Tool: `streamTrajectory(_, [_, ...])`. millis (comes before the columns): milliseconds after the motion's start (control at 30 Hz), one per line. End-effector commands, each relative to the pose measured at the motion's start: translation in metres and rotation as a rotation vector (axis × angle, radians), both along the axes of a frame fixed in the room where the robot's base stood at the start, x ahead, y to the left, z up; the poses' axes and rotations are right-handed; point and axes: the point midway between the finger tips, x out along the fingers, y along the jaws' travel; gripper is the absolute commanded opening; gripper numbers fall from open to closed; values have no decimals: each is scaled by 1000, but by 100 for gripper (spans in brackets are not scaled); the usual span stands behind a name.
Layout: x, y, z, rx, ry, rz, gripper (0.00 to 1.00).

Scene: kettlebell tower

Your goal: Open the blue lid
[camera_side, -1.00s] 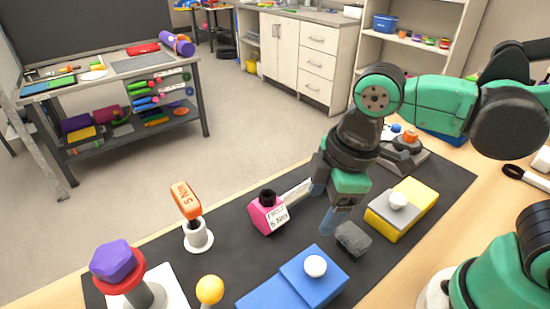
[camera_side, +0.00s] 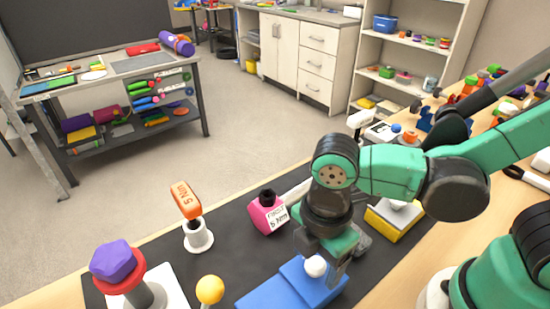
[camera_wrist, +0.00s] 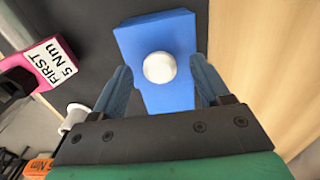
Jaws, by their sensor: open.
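The blue lid (camera_side: 309,280) with a white round knob (camera_side: 316,266) is at the bottom middle of the side view. It lies on or against a lower blue part (camera_side: 270,294). In the wrist view the blue lid (camera_wrist: 150,35) and its white knob (camera_wrist: 159,67) lie between my fingers. My gripper (camera_side: 318,272) is open around the knob in the side view. In the wrist view my gripper (camera_wrist: 162,88) has a finger on each side of the knob, with gaps to it. Whether the fingertips touch the lid is unclear.
A pink block (camera_side: 268,213) labelled FIRST 5 Nm stands behind left. A yellow box with a grey lid (camera_side: 392,222) is to the right, partly hidden. A yellow ball (camera_side: 210,289), an orange-topped post (camera_side: 187,201) and a purple knob (camera_side: 117,262) are left. The dark mat (camera_side: 240,240) has bare room between.

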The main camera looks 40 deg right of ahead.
Motion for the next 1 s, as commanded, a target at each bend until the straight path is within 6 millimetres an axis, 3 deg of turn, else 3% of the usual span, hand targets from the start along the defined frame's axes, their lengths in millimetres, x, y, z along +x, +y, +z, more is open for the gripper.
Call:
streamTrajectory(200, [0,0,0,0,0,-1,69])
streamTrajectory(267, [0,0,0,0,0,-1,55])
streamTrajectory(400, [0,0,0,0,0,-1,15])
streamTrajectory(467, [0,0,0,0,0,-1,0])
streamTrajectory(1000, [0,0,0,0,0,-1,0])
